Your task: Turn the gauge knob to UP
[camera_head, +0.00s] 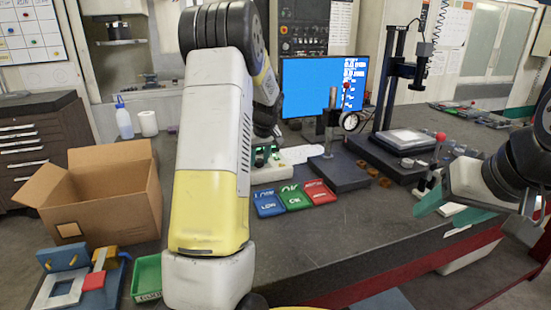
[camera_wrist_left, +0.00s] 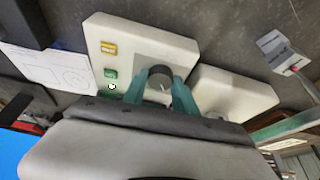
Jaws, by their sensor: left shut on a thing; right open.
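A dark round knob (camera_wrist_left: 160,72) sits on a grey plate of a white box (camera_wrist_left: 122,30) in the left wrist view. My left gripper (camera_wrist_left: 162,85) has its teal fingers on either side of the knob and is shut on it. A pale pointer mark shows on the knob; its setting cannot be read. The white box (camera_head: 272,173) is partly hidden by my left arm in the head view. My right gripper (camera_head: 452,212) is open and empty over the right side of the table.
Blue, green and red trays (camera_head: 295,201) lie in front of the white box. A dial gauge (camera_head: 350,121) on a stand is to its right. A cardboard box (camera_head: 105,195) stands left.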

